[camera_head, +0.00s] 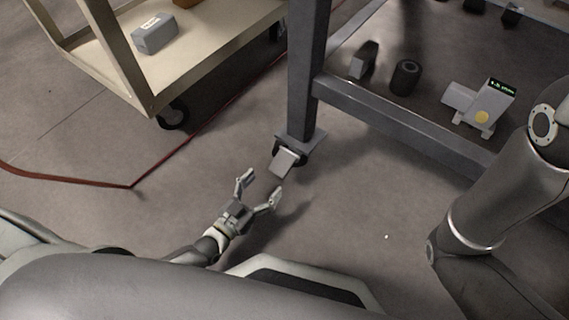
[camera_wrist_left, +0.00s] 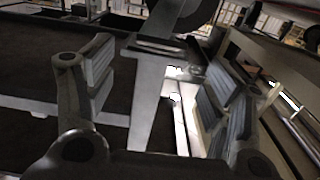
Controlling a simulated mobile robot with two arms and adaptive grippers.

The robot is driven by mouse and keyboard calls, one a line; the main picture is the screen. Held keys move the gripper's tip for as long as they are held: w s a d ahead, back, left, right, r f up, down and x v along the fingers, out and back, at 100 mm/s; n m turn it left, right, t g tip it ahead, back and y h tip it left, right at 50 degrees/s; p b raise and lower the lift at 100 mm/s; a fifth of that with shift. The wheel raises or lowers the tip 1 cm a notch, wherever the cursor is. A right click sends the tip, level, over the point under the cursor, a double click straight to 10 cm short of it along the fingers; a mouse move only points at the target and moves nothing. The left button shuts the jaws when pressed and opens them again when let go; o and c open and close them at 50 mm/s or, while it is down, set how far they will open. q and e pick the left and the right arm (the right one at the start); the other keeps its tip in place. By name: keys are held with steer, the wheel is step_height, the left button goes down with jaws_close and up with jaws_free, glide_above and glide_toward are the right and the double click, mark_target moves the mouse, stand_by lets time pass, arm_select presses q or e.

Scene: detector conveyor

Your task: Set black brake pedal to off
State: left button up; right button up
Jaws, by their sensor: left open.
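The brake pedal (camera_head: 285,161) sits on the caster at the foot of the dark conveyor-frame leg. It looks light grey in the head view, a flat plate sloping toward me. My left gripper (camera_head: 261,187) is open and empty, low above the floor, just in front of and below the pedal in the picture, apart from it. In the left wrist view the caster wheel (camera_wrist_left: 183,14) shows at the top and the leg (camera_wrist_left: 150,95) lies between the spread fingers, some distance beyond them. My right gripper is out of view.
The frame's lower rail (camera_head: 405,123) runs right from the leg (camera_head: 308,75). A cream cart (camera_head: 205,60) carrying a grey box (camera_head: 155,35) stands at the upper left. A red cable (camera_head: 75,180) lies on the floor. The floor around my left gripper is clear.

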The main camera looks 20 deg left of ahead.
mark_target(280, 166)
arm_select(q)
steer(key=b+x, duration=0.4)
steer(key=x, duration=0.4)
steer(key=shift+w+d+f, duration=0.1)
steer(key=shift+w+f, duration=0.05)
steer(key=shift+w, duration=0.05)
steer(key=shift+w+d, duration=0.15)
steer(key=shift+w, duration=0.2)
steer(key=c, duration=1.5)
steer(key=shift+o, duration=0.2)
